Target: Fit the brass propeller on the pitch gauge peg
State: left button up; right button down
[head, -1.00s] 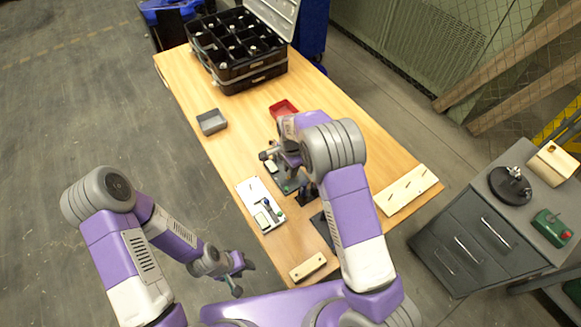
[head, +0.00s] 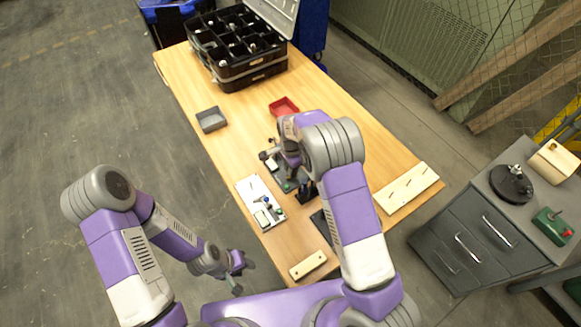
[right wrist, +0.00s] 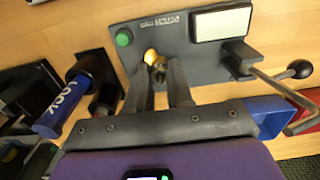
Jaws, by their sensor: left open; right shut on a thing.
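The pitch gauge is a dark grey plate (right wrist: 195,65) with a green button, a white panel and a bent lever with a black ball. In the head view the gauge (head: 282,182) is partly covered by my right arm. The brass propeller (right wrist: 150,57) is small and shows between and just beyond the fingertips of my right gripper (right wrist: 160,78), which is shut on it over the plate. The peg is hidden, so I cannot tell whether the propeller is around it. My left gripper (head: 240,273) is open and empty, off the table's near left side.
A blue handle marked LOCK (right wrist: 62,106) on a black stand is close left of my right fingers. A white board (head: 260,203) with small tools, a grey bin (head: 211,120), a red bin (head: 283,107) and a black compartment case (head: 236,70) stand on the table.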

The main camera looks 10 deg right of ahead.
jog(key=c, duration=0.9)
grip_release()
notch_tip(320, 180, up, 7)
jog(key=shift+r+p, duration=0.2)
jog(key=shift+p, duration=0.5)
notch_tip(320, 180, up, 4)
jog(key=p, duration=0.3)
jog(key=shift+r, duration=0.15)
